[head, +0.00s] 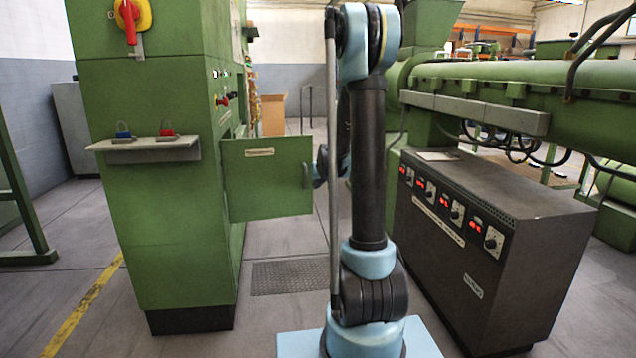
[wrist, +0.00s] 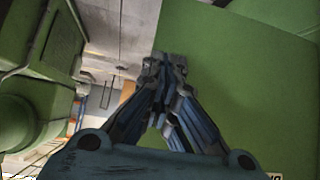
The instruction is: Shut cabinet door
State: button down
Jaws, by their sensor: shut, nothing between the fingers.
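The green cabinet (head: 150,230) stands at the left in the head view. Its door (head: 262,195) is a flat green panel with a small label, and it stands open, swung out to the right. In the wrist view a large green panel (wrist: 245,95), which looks like the door, fills the right side. My gripper (wrist: 165,62) is shut and empty, its fingertips overlapping the panel's left edge. I cannot tell if they touch it. In the head view my arm's upright link mostly hides the gripper.
A dark control box (head: 485,235) with red displays stands at the right, below a long green extruder barrel (head: 530,80). A small shelf (head: 145,148) with padlocks sticks out of the cabinet's front. Floor with a dark metal plate (head: 288,277) is clear below the door.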

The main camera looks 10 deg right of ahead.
aim_at(311, 184)
jog(key=shift+w+a+f, duration=0.1)
jog(key=shift+w+f, duration=0.15)
jog(key=shift+w, duration=0.7)
jog(key=shift+w+a+f, duration=0.1)
jog(key=shift+w+f, duration=0.2)
jog(key=shift+w, duration=0.65)
jog(key=shift+w+a+f, duration=0.1)
jog(key=shift+w+f, duration=0.15)
jog(key=shift+w, duration=0.7)
